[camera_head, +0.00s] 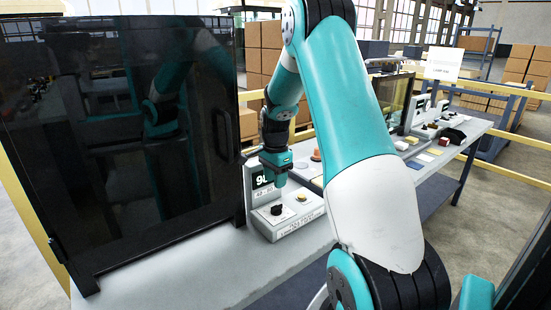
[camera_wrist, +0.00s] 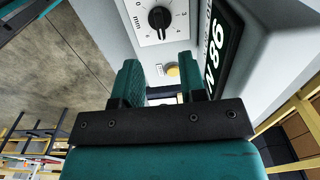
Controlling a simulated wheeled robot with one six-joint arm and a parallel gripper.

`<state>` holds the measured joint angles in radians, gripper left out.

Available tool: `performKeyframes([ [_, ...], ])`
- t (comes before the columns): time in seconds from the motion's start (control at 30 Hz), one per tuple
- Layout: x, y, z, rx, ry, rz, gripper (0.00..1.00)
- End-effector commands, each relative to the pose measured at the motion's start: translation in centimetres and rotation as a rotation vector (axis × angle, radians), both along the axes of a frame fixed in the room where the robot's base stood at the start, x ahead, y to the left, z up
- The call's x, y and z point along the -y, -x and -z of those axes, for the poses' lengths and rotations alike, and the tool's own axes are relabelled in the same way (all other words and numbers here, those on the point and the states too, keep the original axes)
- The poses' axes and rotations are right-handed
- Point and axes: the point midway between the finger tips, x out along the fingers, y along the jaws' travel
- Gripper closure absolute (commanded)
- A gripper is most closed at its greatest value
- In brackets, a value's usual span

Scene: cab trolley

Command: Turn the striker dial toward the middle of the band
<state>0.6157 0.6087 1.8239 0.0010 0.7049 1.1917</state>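The striker dial (camera_wrist: 159,18) is a round black knob on a white scale plate marked 0, 2, 4 and mm, at the top of the wrist view. A small pale mark shows on the knob, but its exact reading is hard to tell. In the head view the black knob (camera_head: 277,210) sits on the front of a white device, low on its sloped panel. My gripper (camera_wrist: 160,85) is open and empty, its two teal fingers apart and short of the dial. In the head view my gripper (camera_head: 281,181) hangs just above the knob.
A yellow button (camera_wrist: 172,70) sits beside the dial plate. A dark display (camera_wrist: 222,50) with white digits stands next to it. A tall black cabinet (camera_head: 130,140) stands close on the left. The grey bench (camera_head: 215,262) is clear in front of the device.

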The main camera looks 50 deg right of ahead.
Motion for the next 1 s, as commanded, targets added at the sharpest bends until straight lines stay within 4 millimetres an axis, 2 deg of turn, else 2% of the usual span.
performKeyframes([
  [0.03, 0.1, -0.1, -1.3, 0.005, 0.004, 0.000, 0.62],
  [0.2, 0.1, 0.0, -4.9, 0.004, 0.003, 0.001, 0.62],
  [0.4, 0.1, 0.0, -7.3, 0.002, 0.003, 0.001, 0.62],
  [1.0, 0.1, 0.0, -7.7, 0.001, 0.001, 0.001, 0.62],
])
